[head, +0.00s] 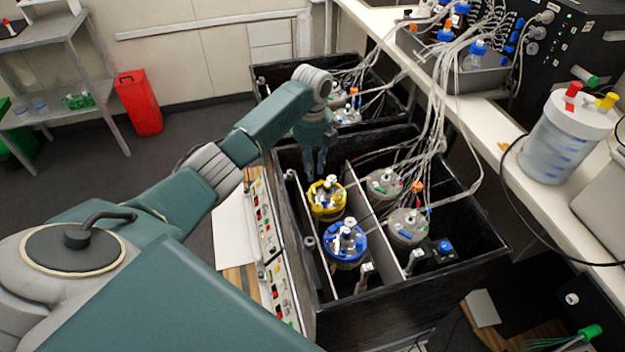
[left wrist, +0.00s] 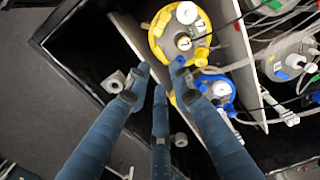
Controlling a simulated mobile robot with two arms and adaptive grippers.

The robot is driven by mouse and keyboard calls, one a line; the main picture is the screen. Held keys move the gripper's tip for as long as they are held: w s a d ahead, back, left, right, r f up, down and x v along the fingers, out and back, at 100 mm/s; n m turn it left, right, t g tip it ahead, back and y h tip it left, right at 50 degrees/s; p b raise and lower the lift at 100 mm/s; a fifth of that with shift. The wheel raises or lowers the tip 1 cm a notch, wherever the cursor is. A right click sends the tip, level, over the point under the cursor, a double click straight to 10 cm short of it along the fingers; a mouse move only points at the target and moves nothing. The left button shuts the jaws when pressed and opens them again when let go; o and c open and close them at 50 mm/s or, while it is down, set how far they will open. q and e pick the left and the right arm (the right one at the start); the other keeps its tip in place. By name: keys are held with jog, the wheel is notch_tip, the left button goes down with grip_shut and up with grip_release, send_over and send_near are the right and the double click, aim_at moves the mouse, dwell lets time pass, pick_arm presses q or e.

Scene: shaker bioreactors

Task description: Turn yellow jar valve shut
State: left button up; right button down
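A jar with a yellow collar (head: 327,198) stands in the near black shaker box, with small fittings on its lid. The yellow-collared jar also shows at the top of the left wrist view (left wrist: 180,32). My left gripper (head: 316,165) points down just behind it in the head view. In the left wrist view its fingers (left wrist: 160,82) are spread with nothing between them; one fingertip overlaps the yellow collar's edge, but contact is unclear. A separate clear jar (head: 555,140) on the right bench has a white lid with a red valve and a yellow valve (head: 607,101). My right gripper is not seen.
A blue-collared jar (head: 346,243) stands close in front of the yellow-collared one. Two grey-lidded jars (head: 384,183) with tubes and cables are beyond a divider to the right. The box's black wall (head: 400,290) and hanging tubes (head: 437,120) crowd the space.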

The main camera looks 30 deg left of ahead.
pick_arm(q)
jog(key=shift+r, duration=2.2)
